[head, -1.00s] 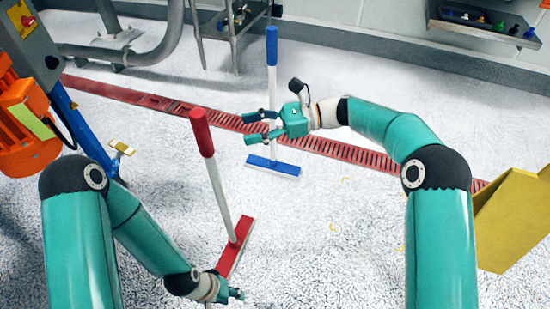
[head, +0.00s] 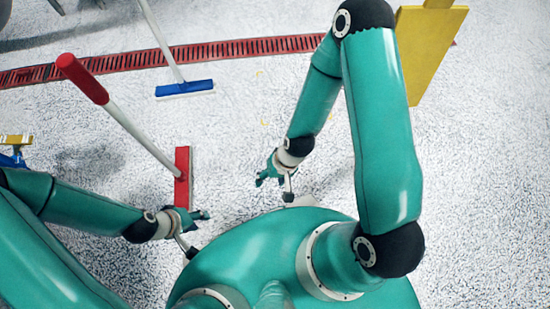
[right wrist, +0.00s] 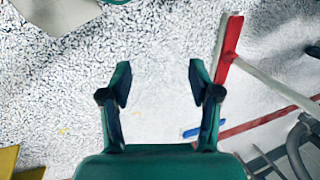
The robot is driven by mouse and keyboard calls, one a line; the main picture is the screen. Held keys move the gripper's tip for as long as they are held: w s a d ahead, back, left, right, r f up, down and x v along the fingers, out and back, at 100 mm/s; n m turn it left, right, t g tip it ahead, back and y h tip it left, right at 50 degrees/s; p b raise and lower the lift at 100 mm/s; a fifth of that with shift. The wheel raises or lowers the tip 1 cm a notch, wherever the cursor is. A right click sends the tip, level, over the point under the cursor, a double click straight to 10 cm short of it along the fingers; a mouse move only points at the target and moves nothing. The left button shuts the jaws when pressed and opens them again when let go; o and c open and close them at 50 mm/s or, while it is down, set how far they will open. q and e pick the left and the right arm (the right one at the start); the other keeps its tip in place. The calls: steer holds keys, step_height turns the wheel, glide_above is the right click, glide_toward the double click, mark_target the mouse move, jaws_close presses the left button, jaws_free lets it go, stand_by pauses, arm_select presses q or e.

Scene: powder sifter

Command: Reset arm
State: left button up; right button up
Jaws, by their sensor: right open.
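My right gripper (head: 268,178) hangs in front of my body in the head view, with its fingers pointing left. In the right wrist view its two fingers (right wrist: 158,84) are spread apart with only speckled floor between them. It is open and empty. My left gripper (head: 198,215) is at the lower left of the head view, close to my body. Its fingers are small and seen edge-on, so I cannot tell whether they are open or shut.
A red squeegee (head: 182,178) with a red-gripped handle stands near my left gripper. A blue squeegee (head: 185,89) stands farther back, by a red floor drain (head: 235,49). A yellow panel (head: 427,50) is at the upper right. The floor right of my right arm is clear.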

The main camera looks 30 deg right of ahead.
steer(key=shift+s+d+r+n, duration=0.1)
steer(key=shift+s+r+n, duration=0.05)
steer(key=shift+s+n, duration=0.3)
steer(key=shift+s+d+r+n, duration=0.1)
steer(key=shift+s+n, duration=0.15)
steer(key=shift+s, duration=0.25)
step_height(320, 180, up, 33)
steer(key=p, duration=3.3)
steer(key=shift+w+f, duration=0.1)
steer(key=shift+f, duration=0.1)
steer(key=c, duration=0.4)
steer(key=shift+d, duration=0.1)
